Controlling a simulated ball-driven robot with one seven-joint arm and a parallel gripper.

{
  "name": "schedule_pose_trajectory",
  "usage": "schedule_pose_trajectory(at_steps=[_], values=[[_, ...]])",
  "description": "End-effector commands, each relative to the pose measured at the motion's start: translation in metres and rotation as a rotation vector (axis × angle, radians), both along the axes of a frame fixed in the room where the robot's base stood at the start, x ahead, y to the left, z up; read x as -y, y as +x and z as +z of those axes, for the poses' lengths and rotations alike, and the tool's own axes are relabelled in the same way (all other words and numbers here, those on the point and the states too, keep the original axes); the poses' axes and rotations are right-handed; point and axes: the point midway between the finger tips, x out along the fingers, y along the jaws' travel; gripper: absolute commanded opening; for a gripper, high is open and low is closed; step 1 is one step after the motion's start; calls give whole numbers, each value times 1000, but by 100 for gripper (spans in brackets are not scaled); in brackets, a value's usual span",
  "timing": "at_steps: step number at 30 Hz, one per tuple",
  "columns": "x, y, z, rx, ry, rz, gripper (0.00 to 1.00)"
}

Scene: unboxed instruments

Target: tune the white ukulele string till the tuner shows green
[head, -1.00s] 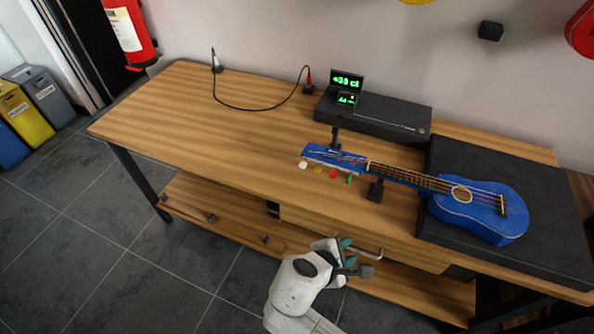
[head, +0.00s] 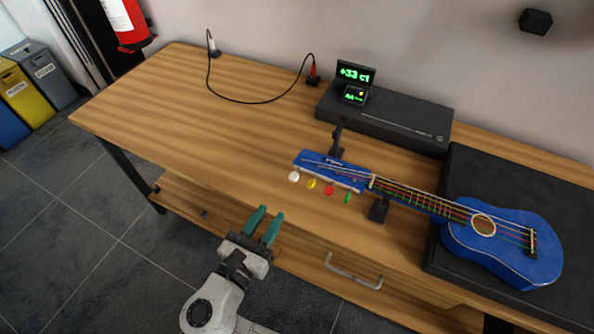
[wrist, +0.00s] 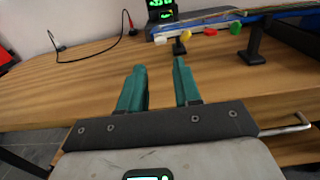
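The blue ukulele (head: 497,243) lies with its body on a black case and its head propped on a small stand. Its white peg (head: 294,177) is the leftmost of the coloured pegs, before yellow, red and green; it also shows in the wrist view (wrist: 160,39). The tuner (head: 356,76) glows green with what looks like "+33 ct" and a small yellow dot on its lower panel. My gripper (head: 267,212) is open and empty at the table's front edge, left of and nearer than the white peg. In the wrist view its teal fingers (wrist: 159,66) are apart.
A black flat box (head: 385,118) stands behind the ukulele neck. A black cable (head: 245,101) curves across the back of the table (head: 170,110). A drawer handle (head: 353,271) juts from the front.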

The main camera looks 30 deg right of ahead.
Motion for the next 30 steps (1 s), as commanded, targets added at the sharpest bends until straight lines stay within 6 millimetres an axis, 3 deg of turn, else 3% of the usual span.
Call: schedule_pose_trajectory(at_steps=[18, 30], values=[[75, 54, 1, 1, 1, -5, 33], [86, 63, 0, 2, 1, -1, 33]])
